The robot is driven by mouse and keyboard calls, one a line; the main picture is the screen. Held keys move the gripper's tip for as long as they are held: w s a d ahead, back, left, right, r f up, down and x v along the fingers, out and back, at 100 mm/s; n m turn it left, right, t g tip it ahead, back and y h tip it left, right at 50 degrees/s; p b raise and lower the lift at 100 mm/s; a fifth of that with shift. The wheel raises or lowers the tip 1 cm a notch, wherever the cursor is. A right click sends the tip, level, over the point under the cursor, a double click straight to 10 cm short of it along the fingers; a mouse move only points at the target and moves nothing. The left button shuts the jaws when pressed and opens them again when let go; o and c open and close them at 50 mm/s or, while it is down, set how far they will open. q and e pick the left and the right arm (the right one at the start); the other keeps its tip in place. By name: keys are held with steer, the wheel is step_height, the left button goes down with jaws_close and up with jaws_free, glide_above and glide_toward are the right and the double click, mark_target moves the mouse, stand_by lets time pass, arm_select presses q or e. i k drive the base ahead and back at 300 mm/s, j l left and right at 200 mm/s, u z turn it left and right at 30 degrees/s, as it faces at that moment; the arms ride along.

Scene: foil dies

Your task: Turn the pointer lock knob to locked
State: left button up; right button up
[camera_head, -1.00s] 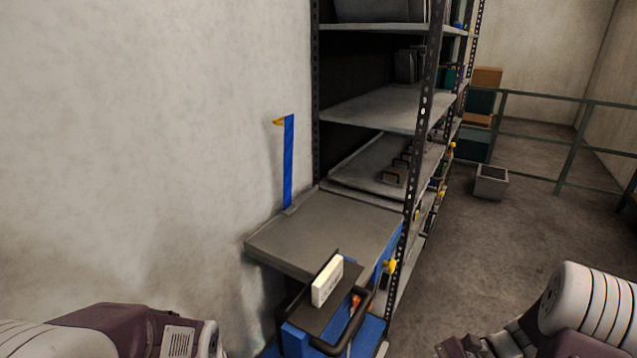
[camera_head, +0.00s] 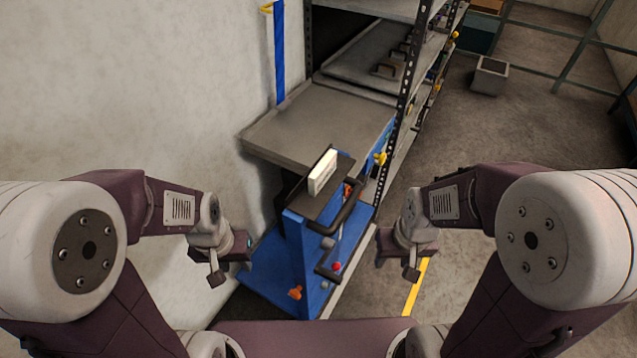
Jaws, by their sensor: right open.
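A blue lift cart (camera_head: 303,255) with a grey top plate (camera_head: 320,125) stands at the shelving. A yellow knob (camera_head: 380,158) sits at the right edge of the cart by the rack post. An orange-red part (camera_head: 347,190) shows beside the black handle (camera_head: 345,210). I cannot tell which of these is the pointer lock knob, nor which way any pointer faces. My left gripper (camera_head: 231,262) hangs left of the cart, apart from it; its jaw gap is unclear. My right gripper (camera_head: 398,265) is open and empty to the right of the cart, below the yellow knob.
A white box-like piece (camera_head: 323,172) stands on the cart's dark panel. A red ball (camera_head: 336,266) and an orange pedal (camera_head: 295,292) are low on the cart. The wall (camera_head: 120,90) is close on the left. Open floor (camera_head: 500,150) lies to the right.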

mark_target(296, 293)
steer(key=k+j, duration=0.3)
steer(key=k+u, duration=0.7)
steer(key=k, duration=0.05)
